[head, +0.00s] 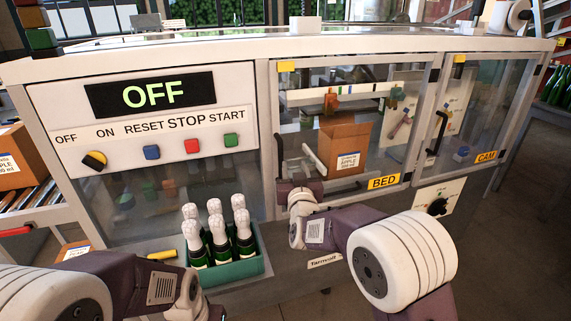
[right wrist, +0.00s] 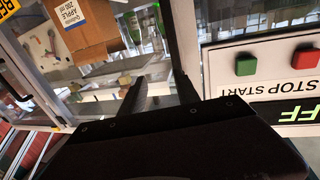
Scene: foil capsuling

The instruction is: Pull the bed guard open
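The bed guard (head: 352,130) is a clear framed panel with a yellow BED label (head: 384,182), in the middle of the machine front in the head view. It looks closed. Its black upright handle (head: 279,158) is at its left edge. My right gripper (head: 291,180) is at the handle's lower end. In the right wrist view its dark fingers stand apart, with a short black bar (right wrist: 132,92), seemingly the handle, between them. Contact cannot be told.
A control panel (head: 150,105) reading OFF is left of the guard. Foil-topped bottles (head: 217,235) stand in a green crate (head: 252,271) below it. A cardboard box (head: 342,140) shows behind the guard. The CAM guard (head: 480,110) is to the right.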

